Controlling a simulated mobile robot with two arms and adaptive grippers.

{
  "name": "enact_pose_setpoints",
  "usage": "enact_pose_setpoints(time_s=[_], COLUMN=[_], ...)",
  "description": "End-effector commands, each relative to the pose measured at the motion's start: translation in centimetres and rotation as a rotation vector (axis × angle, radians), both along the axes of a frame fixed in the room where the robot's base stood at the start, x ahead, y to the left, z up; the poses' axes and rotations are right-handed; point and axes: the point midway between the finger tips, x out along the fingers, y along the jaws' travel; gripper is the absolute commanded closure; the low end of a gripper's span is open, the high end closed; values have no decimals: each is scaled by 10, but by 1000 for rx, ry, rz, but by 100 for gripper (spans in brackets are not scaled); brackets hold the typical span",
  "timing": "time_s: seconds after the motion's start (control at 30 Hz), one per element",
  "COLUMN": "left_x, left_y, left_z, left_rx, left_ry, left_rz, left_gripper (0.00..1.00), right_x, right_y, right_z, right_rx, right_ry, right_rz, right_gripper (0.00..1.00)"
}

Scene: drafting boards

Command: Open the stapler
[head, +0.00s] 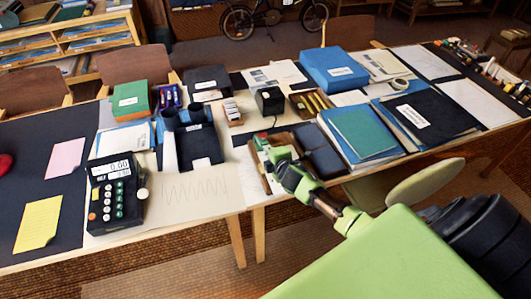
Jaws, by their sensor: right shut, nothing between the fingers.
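My right gripper (272,156) reaches in from the lower right over the front edge of the table. It is shut and empty, above a shallow wooden tray (263,177). A small red and green item (262,142) shows just past the fingertips; I cannot tell whether it is the stapler or whether the gripper touches it. No stapler can be made out clearly, and the gripper hides part of the tray. My left gripper is out of view.
Dark blue cases (327,163) lie right of the tray, then a teal folder (364,131). A black box-like item (269,100) stands behind. A calculator (116,196) sits at left. The drawn paper sheet (195,192) left of the tray is mostly clear.

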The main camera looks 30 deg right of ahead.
Motion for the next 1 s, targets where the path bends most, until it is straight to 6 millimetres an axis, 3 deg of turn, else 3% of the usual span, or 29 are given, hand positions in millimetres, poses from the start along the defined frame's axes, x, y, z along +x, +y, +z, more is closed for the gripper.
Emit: enact_pose_setpoints(time_s=[1.0], left_x=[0], left_y=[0], left_z=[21], left_rx=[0], left_ry=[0], left_rz=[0], left_gripper=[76], right_x=[12], right_y=[-3], right_z=[26], right_rx=[0], right_ry=[-1], right_rz=[0], right_gripper=[100])
